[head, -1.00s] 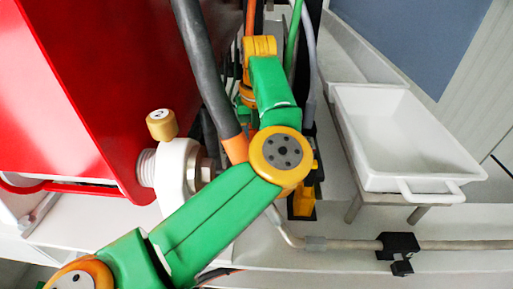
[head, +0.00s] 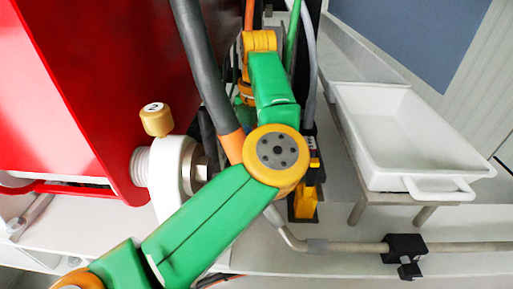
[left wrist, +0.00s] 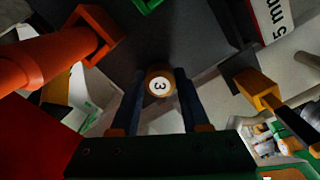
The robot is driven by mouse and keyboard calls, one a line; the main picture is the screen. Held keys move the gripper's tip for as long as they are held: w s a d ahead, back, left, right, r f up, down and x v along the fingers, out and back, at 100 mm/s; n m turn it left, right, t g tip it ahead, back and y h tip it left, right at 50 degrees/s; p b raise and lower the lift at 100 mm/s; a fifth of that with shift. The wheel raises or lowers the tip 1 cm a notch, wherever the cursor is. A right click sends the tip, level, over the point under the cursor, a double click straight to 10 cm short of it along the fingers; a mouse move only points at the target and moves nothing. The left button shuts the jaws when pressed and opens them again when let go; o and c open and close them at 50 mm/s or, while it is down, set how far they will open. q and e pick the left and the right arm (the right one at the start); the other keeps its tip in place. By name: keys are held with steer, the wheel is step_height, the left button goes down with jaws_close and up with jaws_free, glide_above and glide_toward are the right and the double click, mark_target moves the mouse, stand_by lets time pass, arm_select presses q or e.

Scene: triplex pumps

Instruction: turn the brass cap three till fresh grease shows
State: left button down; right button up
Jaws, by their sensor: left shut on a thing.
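Brass cap three (left wrist: 159,84), with a white disc reading "3", sits between the two dark fingers of my left gripper (left wrist: 159,78) in the left wrist view. The fingers are shut on its sides. The cap's sides and the fitting below it are mostly hidden, and I cannot make out any grease there. In the head view my green and orange left arm reaches up past the white pump fitting (head: 172,178); its gripper and cap three are out of sight. Another brass cap (head: 156,119), marked with what looks like a 2, stands on that fitting. My right gripper is not in view.
A red housing (head: 110,75) fills the left. A thick grey hose (head: 203,65) runs close beside my arm. A white tray (head: 440,183) stands at the right. A pipe with a black clamp (head: 404,248) crosses the lower right. An orange-red part (left wrist: 40,65) lies near my gripper.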

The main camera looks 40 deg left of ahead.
arm_select(q)
steer(key=shift+m, duration=0.4)
steer(key=shift+c, duration=1.9)
jaws_free()
step_height(320, 180, up, 7)
steer(key=shift+r+p, duration=0.15)
steer(key=shift+p, duration=0.9)
